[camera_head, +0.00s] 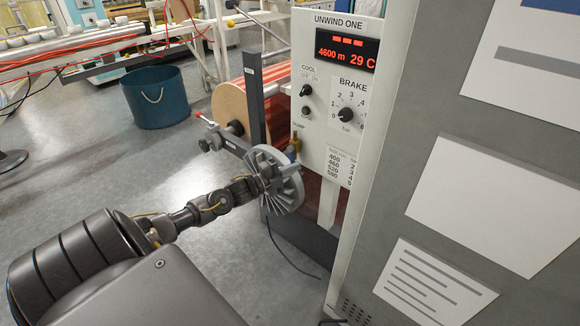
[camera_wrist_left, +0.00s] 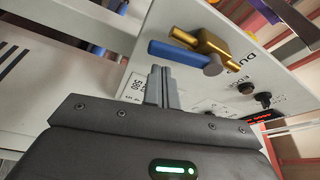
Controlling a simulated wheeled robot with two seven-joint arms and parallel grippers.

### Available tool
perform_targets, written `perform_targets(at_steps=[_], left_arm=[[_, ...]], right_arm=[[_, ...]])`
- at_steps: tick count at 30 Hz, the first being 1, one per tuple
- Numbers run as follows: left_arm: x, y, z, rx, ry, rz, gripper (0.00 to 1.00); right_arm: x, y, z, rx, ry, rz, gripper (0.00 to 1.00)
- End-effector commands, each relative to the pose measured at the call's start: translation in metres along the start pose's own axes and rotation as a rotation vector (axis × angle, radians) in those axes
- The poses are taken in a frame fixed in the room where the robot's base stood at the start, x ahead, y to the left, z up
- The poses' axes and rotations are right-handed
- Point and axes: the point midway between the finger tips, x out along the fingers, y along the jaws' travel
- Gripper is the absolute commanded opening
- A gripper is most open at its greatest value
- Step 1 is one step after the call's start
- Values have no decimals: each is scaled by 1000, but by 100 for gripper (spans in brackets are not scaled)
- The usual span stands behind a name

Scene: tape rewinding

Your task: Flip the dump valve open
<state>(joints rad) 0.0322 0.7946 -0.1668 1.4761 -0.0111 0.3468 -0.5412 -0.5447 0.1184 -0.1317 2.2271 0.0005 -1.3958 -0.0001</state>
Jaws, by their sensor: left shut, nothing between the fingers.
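The dump valve shows in the left wrist view as a brass body (camera_wrist_left: 210,42) with a blue lever (camera_wrist_left: 172,53), on the white panel beside a partly visible label. In the head view the brass valve (camera_head: 295,142) is small, at the panel's lower left edge under the dump label. My left gripper (camera_head: 272,180) is in front of the finned grey disc, below and left of the valve. Its fingers (camera_wrist_left: 162,86) are together and empty in the wrist view, just below the blue lever in the picture. I cannot tell whether they touch it. My right gripper is not in view.
The unwind panel (camera_head: 318,130) carries a red display (camera_head: 346,50), a cool knob (camera_head: 306,90) and a brake knob (camera_head: 346,114). A finned disc (camera_head: 287,190) and a roll (camera_head: 230,104) are close to my left arm. A blue bucket (camera_head: 160,98) stands on the floor.

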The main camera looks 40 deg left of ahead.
Motion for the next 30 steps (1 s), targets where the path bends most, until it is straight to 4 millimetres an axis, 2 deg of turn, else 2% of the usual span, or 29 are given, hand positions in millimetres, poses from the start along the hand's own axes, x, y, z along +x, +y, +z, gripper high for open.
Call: perform_targets(at_steps=[6,9,12,18,24,30], left_arm=[[8,-2,-31,-4,2,1,0],[-22,2,-28,0,1,7,0],[-44,2,-27,-1,0,5,0],[-76,1,-27,-2,1,3,0],[-90,-1,-27,0,1,1,0],[-91,-1,-27,-1,1,0,0]], right_arm=[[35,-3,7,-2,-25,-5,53],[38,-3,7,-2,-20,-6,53],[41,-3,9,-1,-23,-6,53],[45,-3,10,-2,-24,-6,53],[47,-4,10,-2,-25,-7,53],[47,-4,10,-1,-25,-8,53]])
